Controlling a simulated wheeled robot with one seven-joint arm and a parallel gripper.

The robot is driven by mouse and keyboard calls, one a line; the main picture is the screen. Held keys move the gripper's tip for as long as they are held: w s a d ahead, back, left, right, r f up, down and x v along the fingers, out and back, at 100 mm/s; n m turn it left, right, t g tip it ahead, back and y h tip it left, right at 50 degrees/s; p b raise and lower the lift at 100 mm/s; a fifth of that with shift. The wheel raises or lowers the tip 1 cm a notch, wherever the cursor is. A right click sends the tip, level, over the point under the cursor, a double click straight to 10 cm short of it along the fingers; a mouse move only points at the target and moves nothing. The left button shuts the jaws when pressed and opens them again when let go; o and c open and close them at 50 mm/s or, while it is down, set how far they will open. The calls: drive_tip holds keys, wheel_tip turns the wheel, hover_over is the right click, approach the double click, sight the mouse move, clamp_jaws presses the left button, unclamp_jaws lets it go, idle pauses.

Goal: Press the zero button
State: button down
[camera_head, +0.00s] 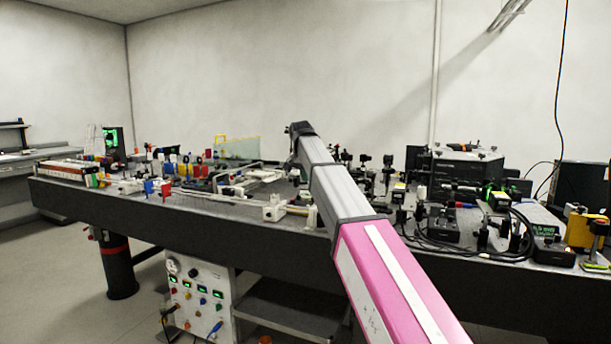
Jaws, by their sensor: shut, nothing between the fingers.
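No button can be picked out as the zero button at this size. A white control panel (201,299) under the bench carries small green displays, coloured knobs or buttons and plugged cables; its labels are unreadable. My arm, pink then grey, reaches from the lower right up over the middle of the bench. My gripper does not show; the arm's far end hides what lies beyond it.
The long dark optical bench (88,204) is crowded with mounts, rods and coloured blocks. Black cables loop across its right part. A yellow device (585,231) stands at the right end. The floor (60,290) at the left is clear.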

drive_tip(key=x, duration=0.6)
drive_tip(key=s+x, duration=0.1)
drive_tip(key=x, duration=0.1)
drive_tip(key=shift+w+a+f, duration=0.1)
drive_tip(key=shift+w+f, duration=0.05)
drive_tip(key=shift+f, duration=1.05)
